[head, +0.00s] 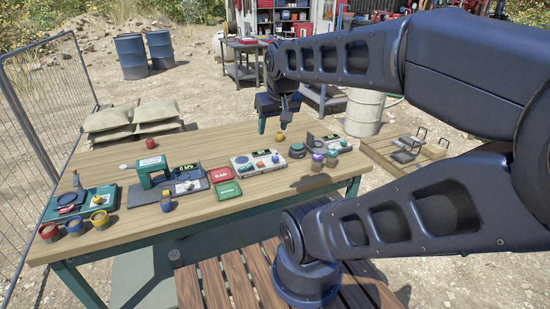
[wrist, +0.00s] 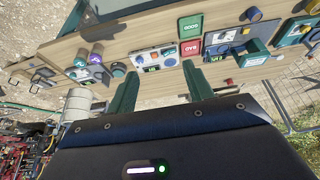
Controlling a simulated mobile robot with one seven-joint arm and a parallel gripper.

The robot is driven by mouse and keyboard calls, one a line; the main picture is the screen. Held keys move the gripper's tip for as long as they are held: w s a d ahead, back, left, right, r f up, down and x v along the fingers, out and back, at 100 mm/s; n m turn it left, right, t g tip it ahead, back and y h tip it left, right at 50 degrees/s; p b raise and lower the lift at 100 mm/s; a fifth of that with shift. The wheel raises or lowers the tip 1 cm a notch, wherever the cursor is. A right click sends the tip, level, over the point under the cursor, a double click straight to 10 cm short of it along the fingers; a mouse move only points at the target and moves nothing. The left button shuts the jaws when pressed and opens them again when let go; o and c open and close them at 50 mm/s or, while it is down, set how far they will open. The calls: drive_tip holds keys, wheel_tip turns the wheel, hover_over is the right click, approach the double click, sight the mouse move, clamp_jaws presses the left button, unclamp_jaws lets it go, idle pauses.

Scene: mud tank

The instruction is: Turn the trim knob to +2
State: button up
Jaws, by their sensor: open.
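A pale control panel (head: 244,168) lies on the wooden table (head: 130,238), right of its middle. It has a small lit display (head: 258,155) and several knobs. The panel also shows in the wrist view (wrist: 146,54), just beyond the fingertips. Its labels are too small to read, so I cannot tell which knob is trim or where it points. My gripper (head: 274,127) is open and empty. It hangs above the table's back edge, behind and apart from the panel. Both green fingers show in the wrist view (wrist: 160,78), with a clear gap between them.
A red tray (head: 219,174) and a green tray (head: 228,191) lie left of the panel. A green press (head: 150,164) stands further left. Cups (head: 74,227) stand at the table's left end. Bare wood lies along the front.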

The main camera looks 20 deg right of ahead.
drive_tip(key=w+d+f+n+g, duration=0.1)
drive_tip(key=w+d, duration=0.1)
drive_tip(key=w, duration=0.5)
drive_tip(key=n+g, duration=0.4)
drive_tip(key=n, duration=0.1)
hover_over(275, 157)
wheel_tip(275, 157, down, 19)
wheel_tip(275, 157, down, 10)
drive_tip(key=shift+s, duration=0.1)
drive_tip(key=c, duration=1)
